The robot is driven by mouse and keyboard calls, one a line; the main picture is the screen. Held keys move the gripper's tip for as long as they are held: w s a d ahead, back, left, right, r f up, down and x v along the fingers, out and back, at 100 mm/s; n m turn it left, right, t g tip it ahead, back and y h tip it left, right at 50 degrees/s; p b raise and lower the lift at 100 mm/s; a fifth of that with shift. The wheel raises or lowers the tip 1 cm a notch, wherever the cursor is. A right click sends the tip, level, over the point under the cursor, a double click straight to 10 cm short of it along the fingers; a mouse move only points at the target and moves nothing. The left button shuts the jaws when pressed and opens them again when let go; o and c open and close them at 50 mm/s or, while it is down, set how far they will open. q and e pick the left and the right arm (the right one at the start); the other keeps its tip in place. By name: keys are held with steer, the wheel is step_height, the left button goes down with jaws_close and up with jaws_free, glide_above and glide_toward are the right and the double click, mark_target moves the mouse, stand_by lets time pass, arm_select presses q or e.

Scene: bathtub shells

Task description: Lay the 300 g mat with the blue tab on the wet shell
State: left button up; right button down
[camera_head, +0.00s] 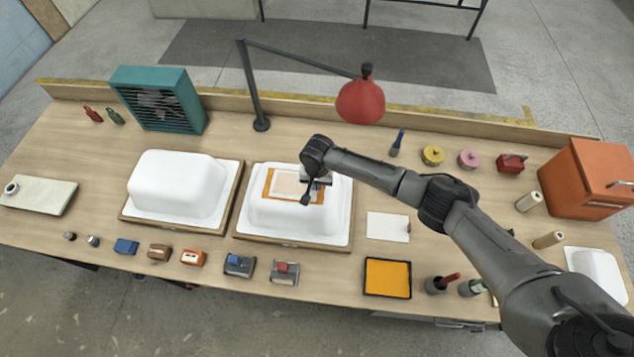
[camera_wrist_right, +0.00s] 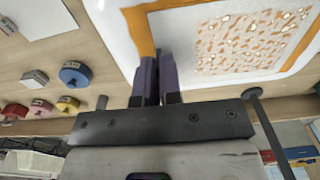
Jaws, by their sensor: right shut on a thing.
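A pale rectangular mat (camera_head: 290,184) lies over an orange patch (camera_head: 269,189) on top of the right white shell (camera_head: 262,220). In the right wrist view the mat (camera_wrist_right: 250,45) is white with brownish mottling, and the orange border (camera_wrist_right: 141,35) shows beside it. My right gripper (camera_head: 311,196) is over the right part of this shell, at the mat's edge. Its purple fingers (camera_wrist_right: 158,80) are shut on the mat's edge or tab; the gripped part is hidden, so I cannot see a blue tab. My left gripper is not in view.
A second white shell (camera_head: 178,186) without a patch stands to the left. A white sheet (camera_head: 387,227) and an orange tray (camera_head: 387,278) lie right of the right shell. A red lamp (camera_head: 361,101) hangs behind. Several small blocks line the front edge.

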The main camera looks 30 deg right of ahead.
steer(key=shift+f, duration=0.15)
steer(key=shift+f, duration=0.1)
stand_by(0.7)
steer(key=c, duration=1.3)
jaws_free()
steer(key=o, duration=0.6)
steer(key=shift+c, duration=0.2)
steer(key=shift+p, duration=0.4)
step_height(320, 180, up, 2)
steer(key=shift+r+p, duration=0.15)
steer(key=shift+p, duration=1)
step_height(320, 180, up, 5)
steer(key=p, duration=0.5)
steer(key=shift+p, duration=0.35)
